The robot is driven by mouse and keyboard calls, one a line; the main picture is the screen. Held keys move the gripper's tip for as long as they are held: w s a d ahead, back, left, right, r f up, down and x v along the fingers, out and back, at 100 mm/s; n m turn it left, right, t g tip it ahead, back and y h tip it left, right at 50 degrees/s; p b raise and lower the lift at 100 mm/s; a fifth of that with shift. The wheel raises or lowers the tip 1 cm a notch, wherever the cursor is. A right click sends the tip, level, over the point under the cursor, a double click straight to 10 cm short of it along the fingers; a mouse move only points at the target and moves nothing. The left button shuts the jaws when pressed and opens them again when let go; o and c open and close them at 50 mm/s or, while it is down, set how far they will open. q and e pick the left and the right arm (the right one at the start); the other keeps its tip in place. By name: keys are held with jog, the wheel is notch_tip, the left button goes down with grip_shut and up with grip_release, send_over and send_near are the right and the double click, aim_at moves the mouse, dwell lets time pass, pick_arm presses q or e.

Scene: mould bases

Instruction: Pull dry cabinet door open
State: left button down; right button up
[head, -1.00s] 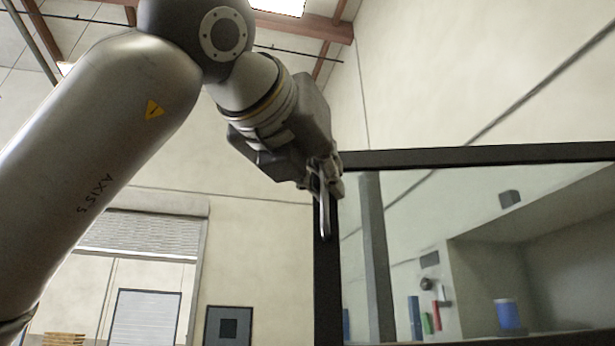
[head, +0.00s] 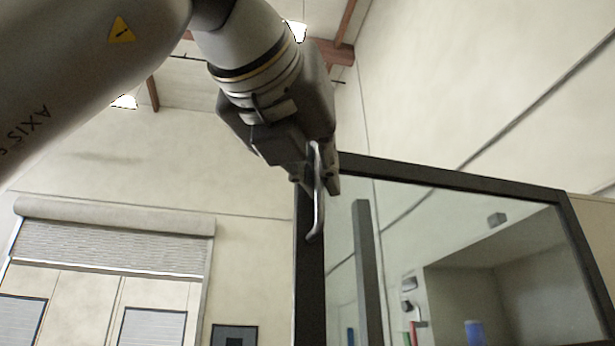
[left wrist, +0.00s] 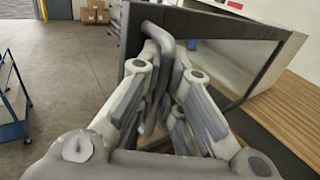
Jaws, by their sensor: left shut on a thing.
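The dry cabinet door is a glass pane in a dark frame (head: 310,285) in the right half of the head view. It stands at an angle, its far right edge receding toward the cabinet side (head: 597,212). A bent metal handle (head: 318,215) sits on its left upright. My left gripper (head: 318,180) is shut on this handle near its upper part. In the left wrist view the fingers (left wrist: 168,98) close around the handle (left wrist: 158,40), with the dark door frame (left wrist: 200,22) behind them. My right gripper is not in view.
A blue cylinder (head: 474,332) shows through or in the glass. A roller shutter (head: 110,240) is on the left wall. In the left wrist view, a blue cart (left wrist: 14,105) stands at the left and cardboard boxes (left wrist: 95,12) lie far back, with open floor (left wrist: 75,75) between.

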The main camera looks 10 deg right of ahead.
pick_arm(q)
jog(key=shift+w+a+r, duration=0.1)
jog(key=shift+r, duration=0.1)
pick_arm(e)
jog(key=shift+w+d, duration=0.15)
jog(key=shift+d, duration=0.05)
pick_arm(q)
jog(key=c, duration=1.6)
grip_release()
jog(key=shift+s, duration=0.2)
jog(key=shift+o, duration=0.2)
jog(key=shift+f, duration=0.1)
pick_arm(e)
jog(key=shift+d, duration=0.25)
pick_arm(q)
jog(key=shift+w, duration=0.1)
jog(key=v, duration=1.2)
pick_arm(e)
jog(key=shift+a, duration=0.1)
